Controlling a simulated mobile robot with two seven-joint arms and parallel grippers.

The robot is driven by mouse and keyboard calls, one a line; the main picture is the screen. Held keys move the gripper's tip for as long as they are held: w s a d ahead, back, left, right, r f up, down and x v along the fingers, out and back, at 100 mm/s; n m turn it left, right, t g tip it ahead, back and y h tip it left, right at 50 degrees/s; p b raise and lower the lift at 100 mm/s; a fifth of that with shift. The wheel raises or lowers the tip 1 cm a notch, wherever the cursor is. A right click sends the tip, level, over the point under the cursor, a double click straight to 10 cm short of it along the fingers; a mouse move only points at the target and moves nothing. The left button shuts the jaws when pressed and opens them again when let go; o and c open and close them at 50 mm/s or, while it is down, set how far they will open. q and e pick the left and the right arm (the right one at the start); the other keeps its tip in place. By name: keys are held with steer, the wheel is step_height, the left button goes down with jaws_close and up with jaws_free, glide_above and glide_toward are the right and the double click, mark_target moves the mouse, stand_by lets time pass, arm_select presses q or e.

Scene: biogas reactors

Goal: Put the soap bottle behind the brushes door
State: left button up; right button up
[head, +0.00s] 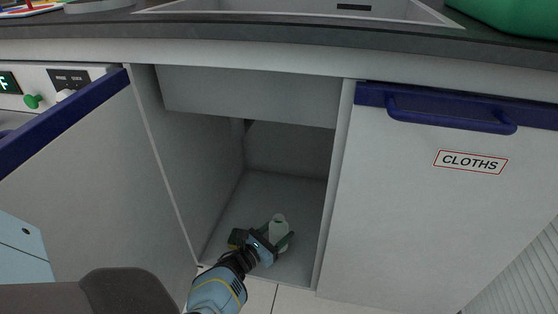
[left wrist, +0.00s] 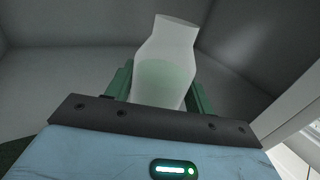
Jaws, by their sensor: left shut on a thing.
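The soap bottle (head: 279,232) is white with a pale green part and stands roughly upright inside the open cabinet, near the front of its floor. My left gripper (head: 272,240) is around the bottle and shut on it. In the left wrist view the bottle (left wrist: 165,65) rises between the two green fingers (left wrist: 160,92), its lower end hidden by the gripper body. I cannot tell whether the bottle touches the cabinet floor (head: 285,190). The open door (head: 95,185) with a blue top edge stands at the left; no label shows on it. My right gripper is not in view.
A closed door labelled CLOTHS (head: 470,162), with a blue handle (head: 450,115), is to the right of the opening. A sink (head: 300,12) and dark countertop (head: 260,32) are above. The cabinet floor behind the bottle is clear.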

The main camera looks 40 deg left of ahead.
arm_select(q)
step_height(320, 180, down, 2)
steer(key=shift+w+f+b, duration=0.1)
steer(key=shift+f+b, duration=0.1)
steer(key=shift+b, duration=0.5)
steer(key=shift+f, duration=0.2)
steer(key=o, duration=1.2)
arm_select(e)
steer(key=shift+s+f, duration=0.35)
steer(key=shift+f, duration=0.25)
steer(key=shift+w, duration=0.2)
